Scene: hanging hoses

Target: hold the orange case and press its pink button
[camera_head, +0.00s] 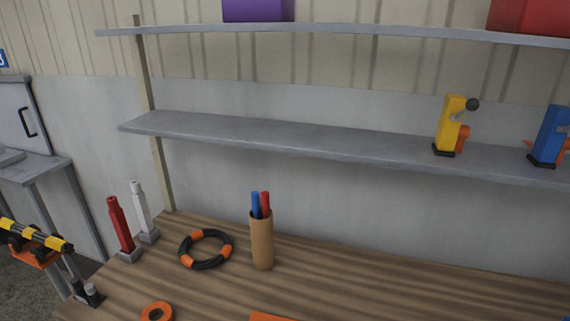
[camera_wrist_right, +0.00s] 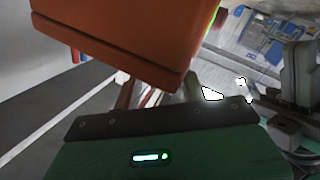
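A large orange case (camera_wrist_right: 120,40) fills the upper left of the right wrist view, tilted, with a thin yellow-green strip along its right edge. An orange edge (camera_head: 272,317) at the bottom of the head view may be part of it, but too little shows to be sure. My right gripper (camera_wrist_right: 158,94) is close below the case in the wrist view. Its fingers stand apart and their tips are hidden by the case, so I cannot tell whether they grip it. The pink button is not visible. My left gripper is not in view.
The wooden bench (camera_head: 400,290) holds a black-orange ring (camera_head: 205,264), a pen holder (camera_head: 262,240), an orange tape roll (camera_head: 157,311), and a red (camera_head: 121,228) and a white post (camera_head: 142,210). A grey shelf (camera_head: 290,138) above carries yellow (camera_head: 449,125) and blue (camera_head: 550,135) devices.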

